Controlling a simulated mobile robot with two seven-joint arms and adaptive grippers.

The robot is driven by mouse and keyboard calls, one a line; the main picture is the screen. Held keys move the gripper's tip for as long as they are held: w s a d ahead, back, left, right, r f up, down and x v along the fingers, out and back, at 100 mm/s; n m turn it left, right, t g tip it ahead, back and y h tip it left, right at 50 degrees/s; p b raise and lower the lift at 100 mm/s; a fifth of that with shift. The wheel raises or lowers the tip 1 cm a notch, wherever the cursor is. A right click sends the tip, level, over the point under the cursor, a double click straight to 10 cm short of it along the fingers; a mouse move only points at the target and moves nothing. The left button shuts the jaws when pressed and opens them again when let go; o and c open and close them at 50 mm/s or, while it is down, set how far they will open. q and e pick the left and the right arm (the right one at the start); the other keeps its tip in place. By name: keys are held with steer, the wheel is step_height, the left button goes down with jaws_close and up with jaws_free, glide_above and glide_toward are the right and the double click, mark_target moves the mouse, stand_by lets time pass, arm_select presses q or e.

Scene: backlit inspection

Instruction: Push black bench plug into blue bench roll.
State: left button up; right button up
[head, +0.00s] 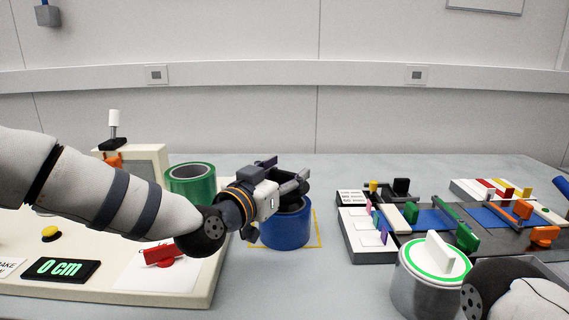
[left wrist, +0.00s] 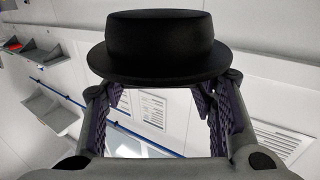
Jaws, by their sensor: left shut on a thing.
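The blue bench roll (head: 287,233) stands upright on the table inside a yellow outline, its open top partly hidden by my left gripper. My left gripper (head: 288,178) is just above the roll and shut on the black bench plug. The plug (left wrist: 160,45) shows clearly in the left wrist view as a round black body with a wider flange, between and beyond the fingers. In the head view the plug is mostly hidden by the fingers, and I cannot tell whether it touches the roll. My right gripper is not in view.
A green roll (head: 190,181) stands behind my left arm. A cream panel with a black "0 cm" display (head: 61,269) and a red handle (head: 163,254) lies at left. A white-lidded grey can (head: 416,290) and a fixture with coloured clips (head: 425,218) are at right.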

arm_select(q)
steer(key=shift+f, duration=0.1)
stand_by(0.6)
steer(key=shift+f+b, duration=0.35)
steer(key=shift+f, duration=1.4)
steer(key=shift+f, duration=0.1)
steer(key=o, duration=1.1)
steer(key=shift+s+a, duration=0.1)
steer(key=v, duration=0.7)
